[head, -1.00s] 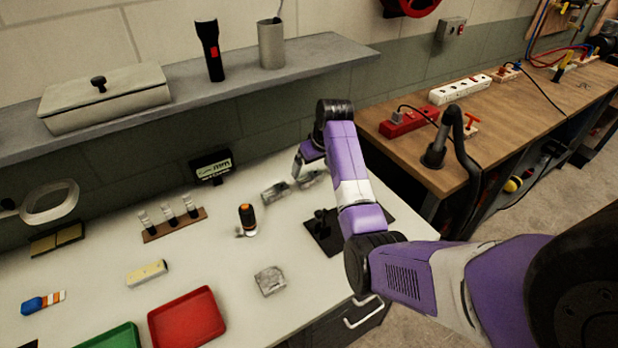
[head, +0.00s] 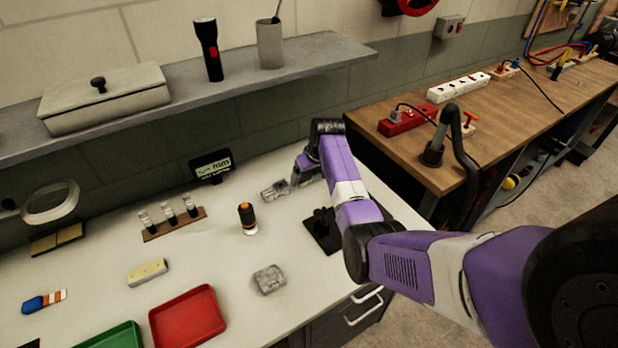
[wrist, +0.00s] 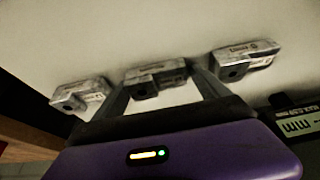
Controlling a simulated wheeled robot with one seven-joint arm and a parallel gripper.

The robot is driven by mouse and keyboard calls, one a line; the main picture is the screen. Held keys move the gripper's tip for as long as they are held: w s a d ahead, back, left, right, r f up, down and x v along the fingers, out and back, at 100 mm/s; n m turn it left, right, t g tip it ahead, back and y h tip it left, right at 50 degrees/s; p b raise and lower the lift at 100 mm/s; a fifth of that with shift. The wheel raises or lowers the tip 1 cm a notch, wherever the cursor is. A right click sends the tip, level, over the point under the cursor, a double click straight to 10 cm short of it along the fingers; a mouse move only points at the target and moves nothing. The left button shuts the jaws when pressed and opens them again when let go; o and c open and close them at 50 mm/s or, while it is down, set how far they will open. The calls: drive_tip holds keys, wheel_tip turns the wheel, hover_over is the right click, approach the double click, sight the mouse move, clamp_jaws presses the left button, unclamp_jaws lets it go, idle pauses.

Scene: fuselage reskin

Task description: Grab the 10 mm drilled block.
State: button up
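Three grey metal blocks, each with a dark drilled hole, stand in a row in the wrist view: a left block (wrist: 80,96), a middle block (wrist: 156,77) and a right block (wrist: 245,60). Their labels are too blurred to read, so I cannot tell which is the 10 mm one. My gripper (wrist: 158,80) is open, its two fingers pointing at the middle block, one by each side of it. I cannot tell whether they touch it. In the head view, a drilled block (head: 274,190) shows left of my gripper (head: 297,179); my arm partly hides the others.
A display reading "mm" (head: 211,167) stands behind, left of the blocks. A black stand (head: 322,230) is in front, close to my arm. An orange-topped cylinder (head: 247,218), a grey block (head: 269,279) and a red tray (head: 187,318) are farther left. A shelf (head: 300,62) overhangs the back.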

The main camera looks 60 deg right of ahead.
drive_tip(key=c, duration=1.4)
drive_tip(key=shift+c, duration=0.4)
drive_tip(key=shift+r, duration=0.1)
